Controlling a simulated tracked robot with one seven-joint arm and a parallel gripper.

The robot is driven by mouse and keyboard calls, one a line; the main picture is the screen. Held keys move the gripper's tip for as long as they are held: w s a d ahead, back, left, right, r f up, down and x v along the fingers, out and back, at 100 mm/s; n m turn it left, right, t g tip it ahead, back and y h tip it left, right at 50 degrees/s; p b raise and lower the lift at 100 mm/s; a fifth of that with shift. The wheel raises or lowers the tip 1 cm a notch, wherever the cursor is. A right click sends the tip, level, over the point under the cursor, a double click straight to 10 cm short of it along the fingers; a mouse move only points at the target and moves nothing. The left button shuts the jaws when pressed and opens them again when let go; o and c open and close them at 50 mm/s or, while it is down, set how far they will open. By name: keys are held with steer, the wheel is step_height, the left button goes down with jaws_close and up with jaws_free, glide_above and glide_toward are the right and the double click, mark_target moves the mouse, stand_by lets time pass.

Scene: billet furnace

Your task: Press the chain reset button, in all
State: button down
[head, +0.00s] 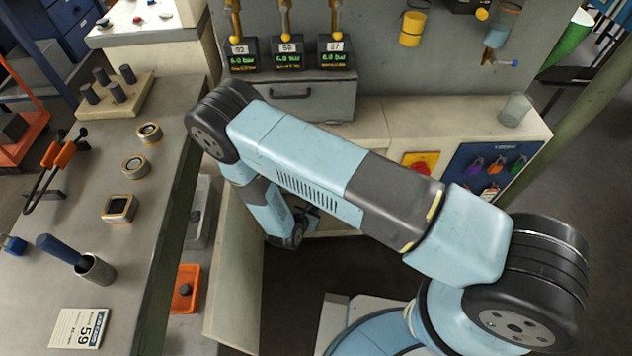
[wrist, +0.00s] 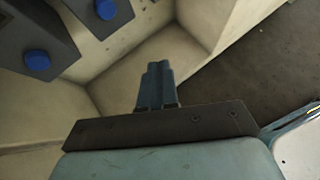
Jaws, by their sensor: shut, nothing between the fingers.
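My gripper (wrist: 158,72) is in the wrist view, its two dark blue-grey fingers shut together with nothing between them. Two round blue buttons show there, one at the left (wrist: 37,61) and one at the top (wrist: 105,9). Each sits on its own dark grey housing, against cream panels. My fingertips are apart from both buttons, to the right of and below them in the picture. I see no readable label, so I cannot tell which is the chain reset button. In the head view my forearm reaches down beside a cream cabinet panel (head: 232,285); my fingers are not clear there.
Cream walls meet in a corner (wrist: 148,45) behind my fingers; dark floor (wrist: 250,70) is open to the right. A grey bench (head: 130,235) with several parts stands left in the head view. An orange box (head: 183,303) with a dark knob sits low beside the panel.

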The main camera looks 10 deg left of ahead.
steer(key=w+a, duration=0.2)
steer(key=w, duration=0.6)
steer(key=shift+w, duration=0.25)
stand_by(0.5)
steer(key=shift+w, duration=0.15)
stand_by(1.5)
steer(key=shift+w+a+r, duration=0.1)
steer(key=shift+w+a, duration=0.05)
steer(key=shift+w, duration=0.05)
steer(key=shift+w, duration=0.45)
stand_by(0.8)
steer(key=shift+s, duration=0.9)
